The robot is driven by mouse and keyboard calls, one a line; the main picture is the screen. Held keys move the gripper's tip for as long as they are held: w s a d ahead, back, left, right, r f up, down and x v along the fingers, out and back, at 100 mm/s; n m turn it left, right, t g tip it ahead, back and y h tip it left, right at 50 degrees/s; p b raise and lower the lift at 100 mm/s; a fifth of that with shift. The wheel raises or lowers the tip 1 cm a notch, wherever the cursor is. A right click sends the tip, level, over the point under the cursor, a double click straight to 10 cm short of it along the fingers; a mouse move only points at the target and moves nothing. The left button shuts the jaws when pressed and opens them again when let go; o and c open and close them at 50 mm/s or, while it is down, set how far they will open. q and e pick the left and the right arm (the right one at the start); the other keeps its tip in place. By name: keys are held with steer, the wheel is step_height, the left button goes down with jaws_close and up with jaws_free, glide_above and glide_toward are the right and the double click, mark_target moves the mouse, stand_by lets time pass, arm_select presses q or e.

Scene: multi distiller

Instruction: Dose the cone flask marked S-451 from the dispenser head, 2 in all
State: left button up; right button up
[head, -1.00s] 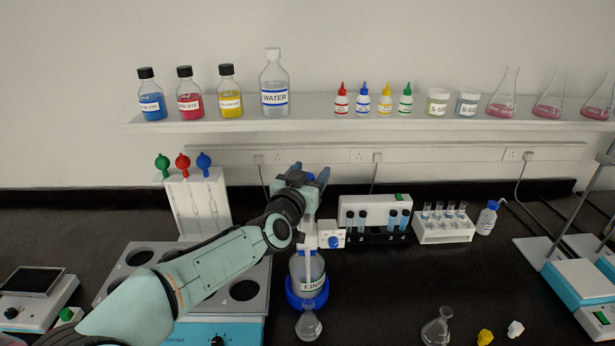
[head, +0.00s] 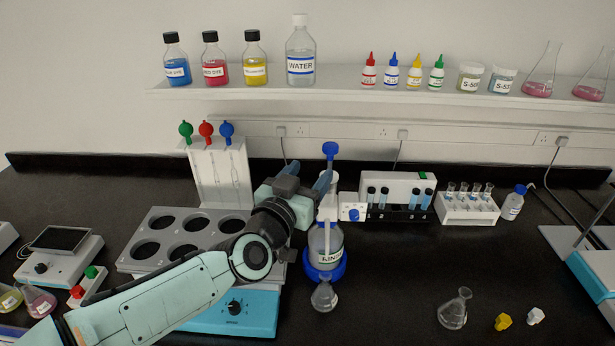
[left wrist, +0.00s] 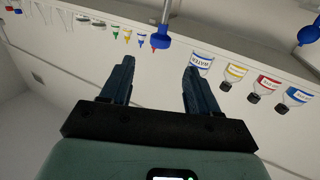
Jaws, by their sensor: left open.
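The dispenser bottle (head: 326,245), its label partly hidden, stands in a blue collar at centre. Its blue dispenser head knob (head: 330,149) stands up on a pale stem. A small clear cone flask (head: 324,296) is in front of the bottle's base; its mark is not readable. My left gripper (head: 308,178) is open and empty, beside the stem and below the knob in the head view. In the left wrist view the knob (left wrist: 162,41) shows beyond the open fingertips (left wrist: 159,68). Contact is not visible. My right gripper is not in view.
A rack with dark holes (head: 160,236) lies left, partly behind my arm. Tube racks (head: 468,208) stand right of the dispenser. Another clear flask (head: 454,310), a yellow piece (head: 503,322) and a white piece (head: 536,316) lie at front right. A shelf (head: 400,97) runs above.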

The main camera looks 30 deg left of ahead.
arm_select(q)
steer(key=n+g+h+b, duration=0.1)
steer(key=n+h+b, duration=0.6)
steer(key=n, duration=2.5)
glide_toward(325, 148)
steer(key=p+x, duration=0.3)
steer(key=x, duration=0.8)
steer(key=shift+w+d, duration=0.15)
steer(key=shift+w, duration=0.15)
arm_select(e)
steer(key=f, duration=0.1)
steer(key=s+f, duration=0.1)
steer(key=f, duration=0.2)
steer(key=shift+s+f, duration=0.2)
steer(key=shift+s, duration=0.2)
